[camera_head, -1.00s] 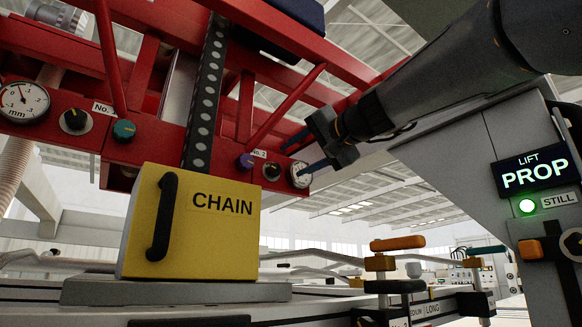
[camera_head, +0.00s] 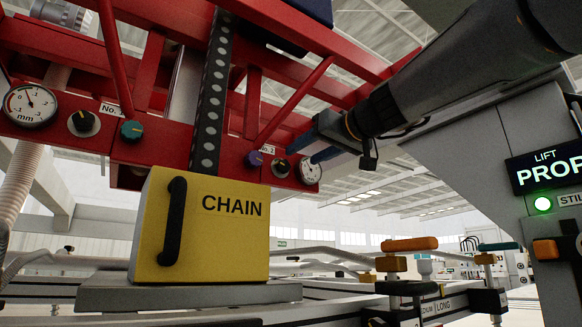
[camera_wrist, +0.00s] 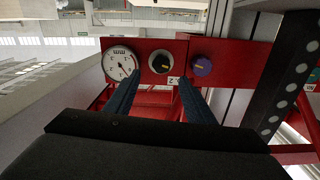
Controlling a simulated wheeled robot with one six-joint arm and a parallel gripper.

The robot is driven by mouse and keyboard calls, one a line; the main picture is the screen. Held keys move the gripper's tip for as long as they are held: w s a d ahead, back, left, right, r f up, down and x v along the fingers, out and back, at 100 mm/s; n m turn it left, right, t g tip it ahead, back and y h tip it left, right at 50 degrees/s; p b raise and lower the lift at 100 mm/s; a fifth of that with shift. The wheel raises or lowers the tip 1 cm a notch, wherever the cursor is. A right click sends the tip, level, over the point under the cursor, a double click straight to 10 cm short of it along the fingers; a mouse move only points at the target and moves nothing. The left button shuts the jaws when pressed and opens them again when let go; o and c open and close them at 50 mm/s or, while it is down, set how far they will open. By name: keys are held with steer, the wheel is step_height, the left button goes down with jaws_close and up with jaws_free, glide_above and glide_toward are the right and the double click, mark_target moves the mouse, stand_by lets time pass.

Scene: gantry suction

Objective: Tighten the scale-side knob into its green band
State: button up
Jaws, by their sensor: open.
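On the red beam, at the No. 2 label, sit a purple knob (camera_head: 254,159), a black knob (camera_head: 280,168) and a white round dial (camera_head: 310,172). In the wrist view the dial (camera_wrist: 119,64), black knob (camera_wrist: 160,62) and purple knob (camera_wrist: 202,66) are in a row. My gripper (camera_head: 301,154) is open and empty. In the wrist view its blue fingers (camera_wrist: 158,78) point at the black knob, one on each side of it; contact cannot be told. The black knob shows a pale ring with an orange mark; no green band can be made out.
At left on the beam are a mm dial (camera_head: 31,104), another black knob (camera_head: 82,122) and a teal knob (camera_head: 131,130). A yellow CHAIN box (camera_head: 222,235) stands below the vertical chain (camera_head: 210,95). A LIFT PROP sign (camera_head: 545,167) with a lit green lamp is at right.

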mark_target(287, 165)
steer(key=shift+p+x, duration=1.3)
steer(key=shift+x, duration=2.65)
steer(key=shift+s, duration=0.1)
steer(key=c, duration=1.1)
steer(key=shift+o, duration=0.2)
steer(key=shift+f+m+b, duration=0.15)
steer(key=shift+m+b, duration=0.5)
steer(key=shift+m, duration=0.05)
steer(key=m+b, duration=0.1)
steer(key=m, duration=0.2)
steer(key=shift+m, duration=0.3)
steer(key=o, duration=1.1)
steer(key=shift+d, duration=0.1)
steer(key=shift+c, duration=0.2)
